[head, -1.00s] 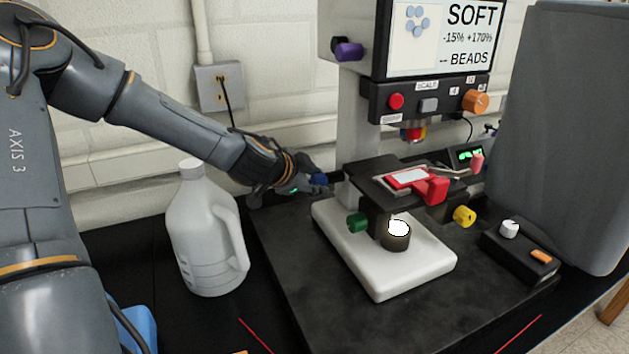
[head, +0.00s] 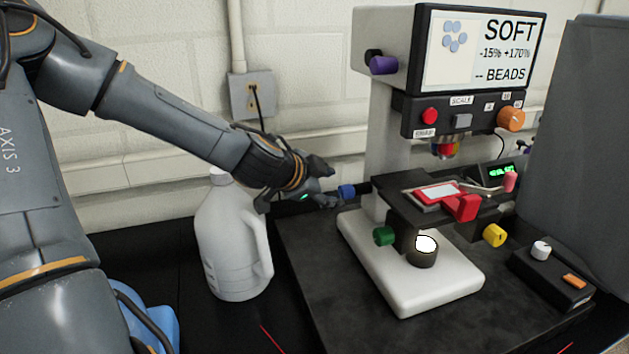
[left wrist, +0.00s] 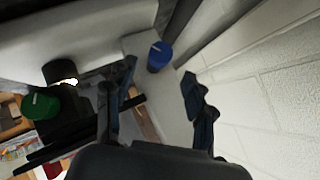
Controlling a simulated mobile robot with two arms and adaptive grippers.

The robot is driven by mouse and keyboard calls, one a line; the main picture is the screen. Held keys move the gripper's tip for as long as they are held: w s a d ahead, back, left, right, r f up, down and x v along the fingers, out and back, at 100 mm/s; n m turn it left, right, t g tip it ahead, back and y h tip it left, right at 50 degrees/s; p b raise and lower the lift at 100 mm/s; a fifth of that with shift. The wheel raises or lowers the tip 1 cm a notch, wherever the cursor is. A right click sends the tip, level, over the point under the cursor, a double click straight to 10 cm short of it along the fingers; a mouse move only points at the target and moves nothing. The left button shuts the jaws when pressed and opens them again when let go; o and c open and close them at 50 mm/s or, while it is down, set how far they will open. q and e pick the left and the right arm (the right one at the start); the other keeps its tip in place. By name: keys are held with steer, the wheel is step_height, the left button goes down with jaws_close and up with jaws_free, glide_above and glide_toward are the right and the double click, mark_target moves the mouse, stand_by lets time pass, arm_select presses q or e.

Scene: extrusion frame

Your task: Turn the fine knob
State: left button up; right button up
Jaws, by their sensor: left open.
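The microscope (head: 395,150) stands on the dark bench, with knobs of several colours. A blue knob (head: 347,191) sticks out on its left side; in the left wrist view it shows as a blue cylinder with a pale line (left wrist: 160,55). A green knob (head: 384,236) is lower, near the lit lamp, and also shows in the left wrist view (left wrist: 40,105). No readable label says which knob is the fine one. My left gripper (head: 333,186) is open just left of the blue knob, fingers spread apart, pointing at it, with nothing between them. My right gripper is out of view.
A white jug (head: 232,245) stands below and left of my left forearm. The stage (head: 405,208) carries a red-framed slide. A yellow knob (head: 494,235), a small control box (head: 550,280) and a grey panel (head: 580,150) are to the right. The wall is close behind.

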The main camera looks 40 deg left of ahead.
arm_select(q)
steer(key=v, duration=0.6)
steer(key=shift+s+r, duration=0.1)
